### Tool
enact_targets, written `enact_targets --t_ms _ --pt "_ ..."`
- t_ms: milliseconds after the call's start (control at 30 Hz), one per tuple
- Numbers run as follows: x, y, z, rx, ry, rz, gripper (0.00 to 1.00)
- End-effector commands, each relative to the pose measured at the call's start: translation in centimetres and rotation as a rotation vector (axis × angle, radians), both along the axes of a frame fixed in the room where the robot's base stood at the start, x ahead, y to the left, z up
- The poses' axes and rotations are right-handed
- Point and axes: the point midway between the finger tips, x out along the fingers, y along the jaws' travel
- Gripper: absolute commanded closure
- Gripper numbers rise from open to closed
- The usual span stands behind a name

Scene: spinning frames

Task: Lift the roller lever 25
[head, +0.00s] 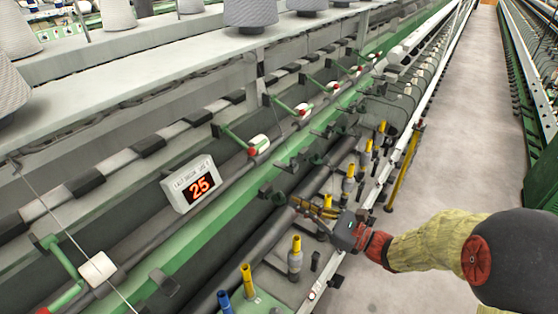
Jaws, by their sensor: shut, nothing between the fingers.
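A small sign (189,184) with a red lit "25" is fixed on the machine left of centre. A green lever with a white, red-ended roller (259,145) is up and to the right of the sign. Another green lever with a white roller (98,269) is at the lower left. I cannot tell which lever belongs to 25. My gripper (297,204) is shut and empty, its fingers pointing left over the lower machine rail. Its tips are near a dark green bracket (272,194); I cannot tell whether they touch.
Yellow bobbins (247,280) on spindles stand along the front rail close below my gripper, with a blue one (224,301) at the bottom. Large grey yarn cones (250,12) stand on top. The aisle floor (458,130) on the right is clear.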

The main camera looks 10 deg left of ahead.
Motion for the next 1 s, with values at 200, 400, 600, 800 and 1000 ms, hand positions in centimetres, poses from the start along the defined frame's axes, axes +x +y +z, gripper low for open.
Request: enact_targets --t_ms 200,400,600,800,1000 --pt "1.6 -0.8 3.2 0.132 0.035 -0.046 1.00" --pt "2.4 1.3 3.6 0.129 0.038 -0.042 1.00" --pt "3.8 4.9 4.4 0.128 0.037 -0.040 1.00" --pt "5.2 8.3 5.1 0.128 0.037 -0.042 1.00" --pt "5.8 9.7 7.5 0.127 0.037 -0.044 1.00"
